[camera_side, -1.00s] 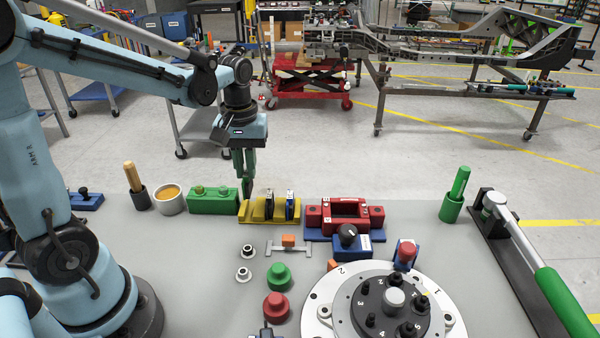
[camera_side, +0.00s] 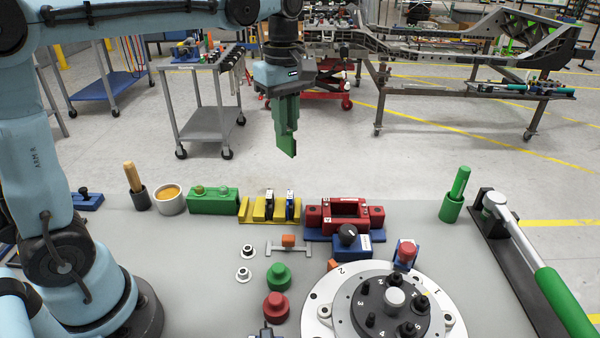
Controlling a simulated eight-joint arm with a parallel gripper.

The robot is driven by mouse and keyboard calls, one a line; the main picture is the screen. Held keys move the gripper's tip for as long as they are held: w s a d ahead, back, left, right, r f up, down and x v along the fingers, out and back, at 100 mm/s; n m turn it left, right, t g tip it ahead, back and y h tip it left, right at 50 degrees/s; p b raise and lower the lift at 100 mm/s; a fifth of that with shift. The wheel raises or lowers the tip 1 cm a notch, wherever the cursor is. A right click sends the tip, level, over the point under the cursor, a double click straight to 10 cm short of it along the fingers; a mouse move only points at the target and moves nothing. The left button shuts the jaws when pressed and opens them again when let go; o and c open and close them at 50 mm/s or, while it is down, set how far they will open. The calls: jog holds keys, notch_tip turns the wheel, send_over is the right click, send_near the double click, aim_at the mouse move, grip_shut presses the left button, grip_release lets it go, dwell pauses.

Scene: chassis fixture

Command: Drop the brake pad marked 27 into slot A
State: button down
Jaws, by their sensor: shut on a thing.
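My gripper (camera_side: 287,150) is in the air above and behind the yellow rack (camera_side: 246,211), its green fingers pointing down. It is shut on a brake pad, which I can hardly make out between the fingers; its number is not readable. Two other brake pads, a dark one (camera_side: 269,203) and one with blue (camera_side: 291,206), stand upright in the rack, and the rack's left place is empty. The red fixture (camera_side: 376,218) with an open middle stands right of the rack on a blue base. Small white marks show on its left side, too small to read surely; one may be the A.
A green block (camera_side: 213,203), a cup (camera_side: 170,200) and a wood-handled tool (camera_side: 131,178) stand left of the rack. A black knob on a blue box (camera_side: 352,241) is in front of the fixture. A round dial plate (camera_side: 322,310) lies in front. The air around my gripper is clear.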

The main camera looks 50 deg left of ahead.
jog(key=w+d+n, duration=0.5)
jog(key=d+n, duration=0.5)
jog(key=d, duration=0.2)
notch_tip(320, 180, down, 10)
jog(key=shift+w+f+n, duration=0.15)
jog(key=shift+n, duration=0.15)
jog(key=shift+f, duration=0.3)
jog(key=shift+f, duration=1)
jog(key=shift+f, duration=0.15)
jog(key=shift+f, duration=0.65)
jog(key=shift+f, duration=0.65)
dwell(0.7)
jog(key=c, duration=1.5)
grip_release()
